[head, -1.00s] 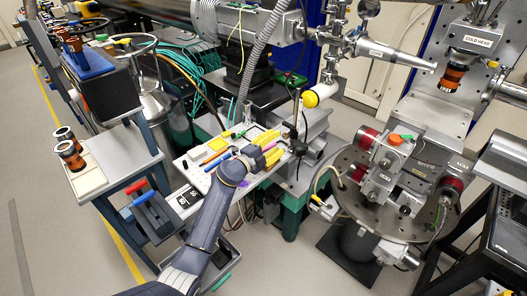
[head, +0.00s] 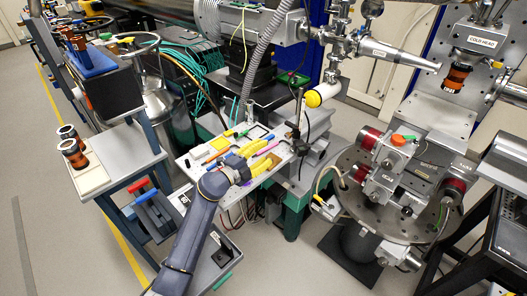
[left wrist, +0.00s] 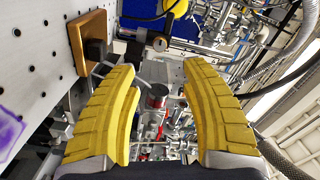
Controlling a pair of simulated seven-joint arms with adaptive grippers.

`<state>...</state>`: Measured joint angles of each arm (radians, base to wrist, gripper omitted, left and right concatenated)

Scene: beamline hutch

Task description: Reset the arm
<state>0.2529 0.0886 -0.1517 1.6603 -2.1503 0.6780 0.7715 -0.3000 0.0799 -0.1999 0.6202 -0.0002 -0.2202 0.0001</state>
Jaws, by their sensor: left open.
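My left arm comes in from the bottom of the head view, in a dark blue sleeve. My left gripper (head: 258,156) has yellow padded fingers and is over the white perforated board (head: 187,168). In the left wrist view the left gripper (left wrist: 162,95) is open, with its two yellow fingers wide apart and nothing between them. The board (left wrist: 40,50) runs along the left side of that view, with a small wooden block bearing a dark part (left wrist: 88,45) beside the left finger. My right gripper does not show.
Pens and a yellow pad (head: 219,143) lie on the board. A post with a yellow-capped cylinder (head: 313,98) stands just behind it. A round instrument stage (head: 360,205) is to the right. Floor is bare at lower left.

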